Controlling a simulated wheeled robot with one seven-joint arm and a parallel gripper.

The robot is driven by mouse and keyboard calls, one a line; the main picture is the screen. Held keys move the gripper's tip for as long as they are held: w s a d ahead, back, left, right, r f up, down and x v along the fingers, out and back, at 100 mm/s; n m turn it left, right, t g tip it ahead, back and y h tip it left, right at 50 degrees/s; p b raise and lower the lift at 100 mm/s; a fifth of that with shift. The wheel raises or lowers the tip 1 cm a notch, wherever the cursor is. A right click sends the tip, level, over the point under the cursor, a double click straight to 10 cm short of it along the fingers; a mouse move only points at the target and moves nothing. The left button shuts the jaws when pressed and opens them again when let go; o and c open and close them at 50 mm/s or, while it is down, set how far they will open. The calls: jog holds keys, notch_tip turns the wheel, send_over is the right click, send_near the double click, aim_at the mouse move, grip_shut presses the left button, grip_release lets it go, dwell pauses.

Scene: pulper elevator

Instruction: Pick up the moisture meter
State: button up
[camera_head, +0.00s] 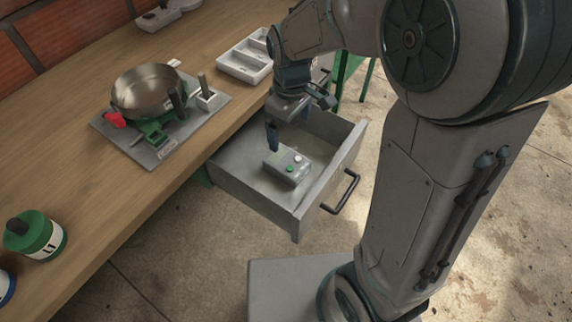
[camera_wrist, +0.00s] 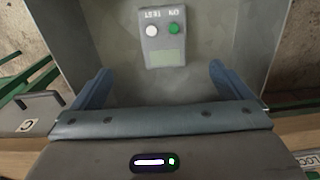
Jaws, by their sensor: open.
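The moisture meter (camera_head: 287,164) is a small grey box with a green button, a white button and a pale display. It lies on the floor of an open grey drawer (camera_head: 247,194) under the workbench. It also shows in the wrist view (camera_wrist: 164,43), beyond and between the fingers. My gripper (camera_head: 285,135) is over the drawer, just behind the meter in the head view. In the wrist view my gripper (camera_wrist: 158,82) is open, with its two blue fingers spread wide and nothing between the tips. The drawer's far inner corner is partly hidden by my arm.
The drawer walls stand around the meter, with a dark handle (camera_head: 341,194) on the front. A wooden workbench (camera_head: 75,90) holds a metal pan (camera_head: 147,91) on a stand, a white compartment tray (camera_head: 244,62) and a green jar (camera_head: 37,236). Concrete floor lies beyond the drawer.

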jog(key=b, duration=0.2)
send_near(287, 161)
jog(key=f, duration=0.5)
jog(key=shift+w+d+f, duration=0.1)
jog(key=shift+w+d, duration=0.05)
jog(key=shift+d, duration=0.1)
jog(key=f, duration=0.1)
jog(key=f+b, duration=0.1)
jog(key=f, duration=0.3)
jog(key=shift+a+f, duration=0.1)
jog(key=shift+a, duration=0.15)
jog(key=c, duration=1.2)
